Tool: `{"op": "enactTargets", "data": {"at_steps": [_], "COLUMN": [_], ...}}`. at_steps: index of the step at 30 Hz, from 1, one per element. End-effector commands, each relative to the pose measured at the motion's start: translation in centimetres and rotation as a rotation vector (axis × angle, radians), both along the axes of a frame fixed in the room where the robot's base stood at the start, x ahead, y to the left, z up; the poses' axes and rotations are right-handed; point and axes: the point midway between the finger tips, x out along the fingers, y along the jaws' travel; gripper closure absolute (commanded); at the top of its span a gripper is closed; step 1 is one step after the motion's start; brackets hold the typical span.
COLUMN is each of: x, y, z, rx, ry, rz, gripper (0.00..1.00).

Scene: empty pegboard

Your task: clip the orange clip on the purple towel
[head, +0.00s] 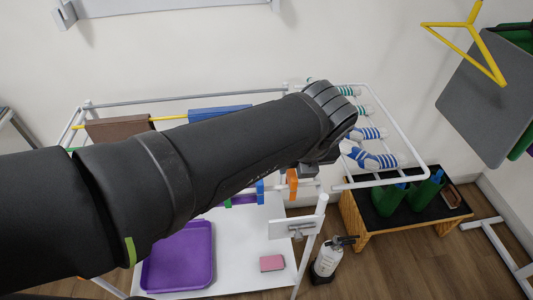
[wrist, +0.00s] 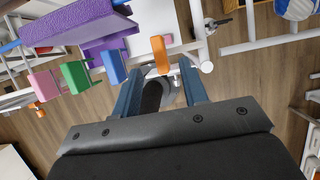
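The orange clip (wrist: 160,55) is in the wrist view, just ahead of my fingertips and about midway between them. It also shows in the head view (head: 292,184), below my wrist. My gripper (wrist: 159,78) is open, with a gap on each side of the clip; I see no contact. The purple towel (wrist: 78,20) hangs on the rack to the left of the clip in the wrist view. In the head view only a small purple part (head: 243,200) shows below my arm, which hides much of the rack.
Pink (wrist: 44,85), green (wrist: 75,76) and blue (wrist: 113,66) clips sit left of the orange one. Striped socks (head: 368,133) hang at the rack's right. A purple tray (head: 178,255) and pink sponge (head: 272,263) lie on a white shelf. An extinguisher (head: 328,260) stands on the floor.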

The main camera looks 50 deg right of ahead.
Motion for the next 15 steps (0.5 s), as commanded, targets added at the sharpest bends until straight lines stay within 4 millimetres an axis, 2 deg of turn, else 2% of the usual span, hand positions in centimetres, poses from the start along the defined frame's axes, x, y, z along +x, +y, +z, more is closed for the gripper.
{"op": "enactTargets", "data": {"at_steps": [1,6,12,15], "x": [0.4,1.2,1.9,2.1], "y": [-0.2,-1.1,-1.8,-2.0], "z": [-1.1,-4.1,-6.5,-7.0], "rx": [0.005,0.005,0.002,0.0], "ry": [-0.001,-0.001,0.0,0.0], "rz": [0.003,0.002,0.002,0.001], "gripper": [0.6,0.6,0.6,0.6]}}
